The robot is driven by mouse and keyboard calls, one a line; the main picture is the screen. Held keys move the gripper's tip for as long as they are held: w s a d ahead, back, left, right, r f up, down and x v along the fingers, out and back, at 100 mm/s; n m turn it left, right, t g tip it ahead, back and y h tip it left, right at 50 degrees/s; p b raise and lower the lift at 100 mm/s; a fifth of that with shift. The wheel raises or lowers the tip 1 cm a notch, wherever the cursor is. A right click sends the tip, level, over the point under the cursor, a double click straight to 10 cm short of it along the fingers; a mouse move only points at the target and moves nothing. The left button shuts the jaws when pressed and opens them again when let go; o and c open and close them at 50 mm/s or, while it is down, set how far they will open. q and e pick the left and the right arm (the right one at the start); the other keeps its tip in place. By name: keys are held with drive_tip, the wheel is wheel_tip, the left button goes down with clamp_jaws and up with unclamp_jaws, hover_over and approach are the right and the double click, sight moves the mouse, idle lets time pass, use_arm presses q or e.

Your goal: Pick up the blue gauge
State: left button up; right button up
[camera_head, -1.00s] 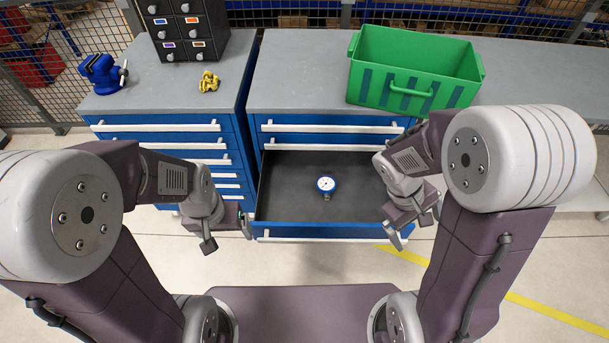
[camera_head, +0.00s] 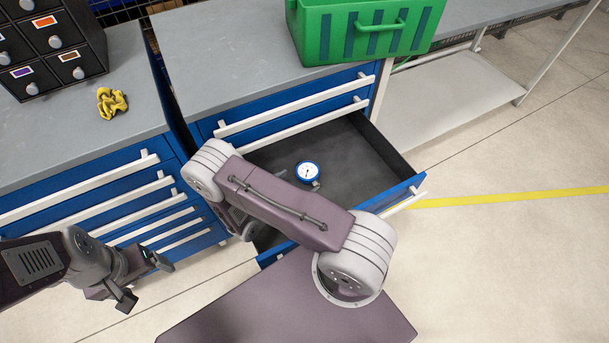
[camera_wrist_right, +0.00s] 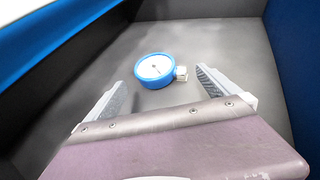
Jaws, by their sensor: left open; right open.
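The blue gauge (camera_head: 307,172), with a white dial and a short metal stem, lies in the open drawer (camera_head: 372,150) of the right-hand cabinet. In the right wrist view the gauge (camera_wrist_right: 155,68) lies on the dark drawer floor, its stem pointing right. My right gripper (camera_wrist_right: 161,80) is open, its fingers on either side of the view of the gauge; I see no contact. In the head view my right arm mostly hides that gripper. My left gripper (camera_head: 143,283) is open and empty, in front of the left cabinet.
A green bin (camera_head: 365,30) stands on the right cabinet top. A yellow object (camera_head: 111,102) and a dark small-drawer unit (camera_head: 45,48) are on the left cabinet. The drawer's walls surround the gauge closely enough to bound my right gripper. Floor at right is clear.

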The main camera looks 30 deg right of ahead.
sight(308, 174)
drive_tip(key=shift+w+d+f, duration=0.25)
drive_tip(key=shift+d+f, duration=0.05)
drive_tip(key=shift+d, duration=0.3)
drive_tip(key=shift+w+d+f, duration=0.15)
drive_tip(key=shift+d+f, duration=0.05)
drive_tip(key=shift+d, duration=0.4)
drive_tip(key=b+x, duration=0.1)
drive_tip(key=x, duration=0.3)
drive_tip(key=shift+w+d, duration=0.2)
drive_tip(key=c, duration=1.3)
drive_tip(key=shift+r, duration=0.5)
drive_tip(key=r, duration=0.1)
drive_tip(key=r+p, duration=0.1)
drive_tip(key=d+r, duration=0.1)
drive_tip(key=r, duration=0.1)
drive_tip(key=shift+s+r+p, duration=0.1)
drive_tip(key=shift+s+p, duration=0.25)
drive_tip(key=shift+p, duration=0.05)
drive_tip(key=s+d+r, duration=0.2)
drive_tip(key=d, duration=0.1)
drive_tip(key=s+d+r+p, duration=0.1)
drive_tip(key=s+d+r, duration=0.3)
drive_tip(key=d, duration=0.1)
drive_tip(key=shift+d+p, duration=0.3)
drive_tip(key=shift+p, duration=0.05)
